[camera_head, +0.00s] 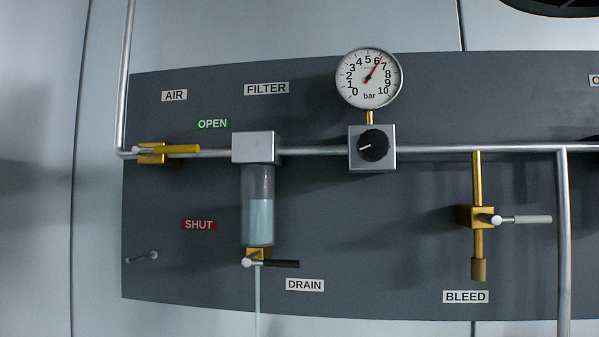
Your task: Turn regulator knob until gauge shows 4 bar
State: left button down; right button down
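The round white pressure gauge (358,92) is marked 0 to 10 bar. Its red needle points up and right, at about 6. Below it, the black regulator knob (374,146) sits on a square grey regulator block (390,161) in the horizontal pipe. A white mark on the knob points left and slightly down. Neither of my grippers is in view, and nothing touches the knob.
A yellow air valve handle (180,149) lies along the pipe near the OPEN label (212,124). A filter bowl (258,215) with a dark drain lever (284,264) hangs left of the regulator. A bleed valve lever (525,219) sticks out at right. The panel below the knob is clear.

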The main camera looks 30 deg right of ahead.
aim_at(372, 145)
jog(key=z, duration=1.55)
jog(key=k+l+u, duration=0.1)
jog(key=l+u, duration=0.3)
jog(key=l, duration=0.25)
jog(key=i+l+u, duration=0.25)
jog(key=l, duration=0.3)
